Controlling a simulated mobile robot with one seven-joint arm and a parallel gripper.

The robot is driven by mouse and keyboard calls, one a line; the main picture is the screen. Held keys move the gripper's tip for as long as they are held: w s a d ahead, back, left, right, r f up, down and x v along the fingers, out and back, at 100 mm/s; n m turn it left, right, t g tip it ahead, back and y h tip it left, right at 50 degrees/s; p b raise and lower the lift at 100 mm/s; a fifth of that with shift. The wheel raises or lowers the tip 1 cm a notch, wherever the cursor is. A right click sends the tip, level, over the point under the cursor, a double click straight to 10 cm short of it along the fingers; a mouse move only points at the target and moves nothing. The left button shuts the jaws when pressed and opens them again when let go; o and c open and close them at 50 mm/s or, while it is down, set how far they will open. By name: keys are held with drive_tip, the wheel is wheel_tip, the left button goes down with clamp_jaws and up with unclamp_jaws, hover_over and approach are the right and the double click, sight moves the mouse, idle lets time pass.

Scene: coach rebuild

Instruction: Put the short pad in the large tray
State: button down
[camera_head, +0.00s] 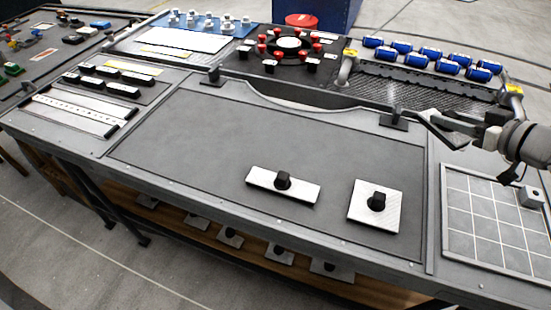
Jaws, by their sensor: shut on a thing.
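My gripper (462,124) is at the right, above the table's right part. It is shut on a thin, dark, flat piece (442,132), seen tilted and nearly edge-on; I cannot tell whether this is a pad. Two light metal pads with black knobs lie on the wide grey recessed panel (220,130), which may be the large tray. One pad is a long rectangle (262,181), the other is shorter and nearly square (362,213). They lie apart near the panel's front edge, to the left of and in front of my gripper.
A gridded panel (485,215) with a small grey block (531,196) lies front right. The grey panel's middle is clear.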

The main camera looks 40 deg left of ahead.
wheel_tip(320, 180, down, 5)
drive_tip(key=b, duration=0.3)
drive_tip(key=shift+a, duration=0.1)
drive_tip(key=b, duration=0.6)
hover_over(374, 156)
wheel_tip(374, 156, down, 7)
drive_tip(key=shift+f, duration=0.1)
drive_tip(key=shift+f+b, duration=1.1)
drive_tip(key=shift+f, duration=0.7)
drive_tip(key=shift+f, duration=0.1)
drive_tip(key=shift+f, duration=0.1)
drive_tip(key=c, duration=0.6)
unclamp_jaws()
